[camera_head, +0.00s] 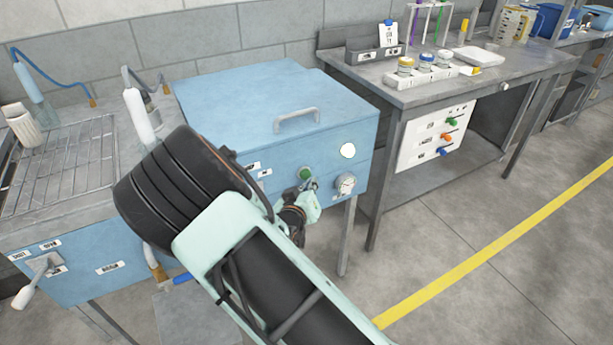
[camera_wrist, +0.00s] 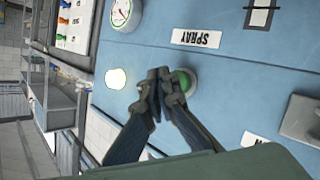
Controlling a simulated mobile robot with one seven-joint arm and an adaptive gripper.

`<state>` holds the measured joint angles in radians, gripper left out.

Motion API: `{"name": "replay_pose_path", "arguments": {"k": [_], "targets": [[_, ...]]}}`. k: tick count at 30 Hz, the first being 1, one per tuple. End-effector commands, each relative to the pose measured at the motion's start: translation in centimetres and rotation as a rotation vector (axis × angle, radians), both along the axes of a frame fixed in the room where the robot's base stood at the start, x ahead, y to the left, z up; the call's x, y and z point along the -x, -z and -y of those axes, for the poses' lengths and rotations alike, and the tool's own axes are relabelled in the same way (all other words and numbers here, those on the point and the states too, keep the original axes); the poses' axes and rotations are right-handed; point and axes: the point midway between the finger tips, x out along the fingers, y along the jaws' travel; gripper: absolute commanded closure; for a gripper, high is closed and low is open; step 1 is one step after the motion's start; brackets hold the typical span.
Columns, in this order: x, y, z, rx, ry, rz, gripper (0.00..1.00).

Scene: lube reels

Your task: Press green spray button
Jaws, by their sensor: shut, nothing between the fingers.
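The green spray button (camera_head: 305,173) sits on the front panel of the blue cabinet (camera_head: 343,120), between labels and a round gauge. In the wrist view the green button (camera_wrist: 184,82) shows just right of my fingertips, partly covered by them, near a label reading SPRAY (camera_wrist: 197,38). My gripper (camera_head: 310,187) is shut and empty, with its fingertips close to the button. It also shows in the wrist view (camera_wrist: 160,76). I cannot tell whether the fingertips touch the button.
A round gauge (camera_head: 345,184) and a white round light (camera_head: 348,150) are on the same panel. A workbench (camera_head: 440,92) with bottles is at the right. A grated sink (camera_head: 62,165) is at the left. Floor at right is clear.

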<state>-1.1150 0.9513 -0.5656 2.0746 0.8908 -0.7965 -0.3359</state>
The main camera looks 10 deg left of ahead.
Motion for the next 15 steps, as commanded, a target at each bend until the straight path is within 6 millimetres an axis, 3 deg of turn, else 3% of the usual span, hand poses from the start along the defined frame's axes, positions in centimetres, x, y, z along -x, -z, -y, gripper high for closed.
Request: {"name": "replay_pose_path", "arguments": {"k": [5, 15], "targets": [[0.3, 0.0, 0.2, 0.001, 0.0, -0.001, 1.0], [3.0, 0.1, 2.1, 0.001, 0.001, -0.002, 1.0]]}}
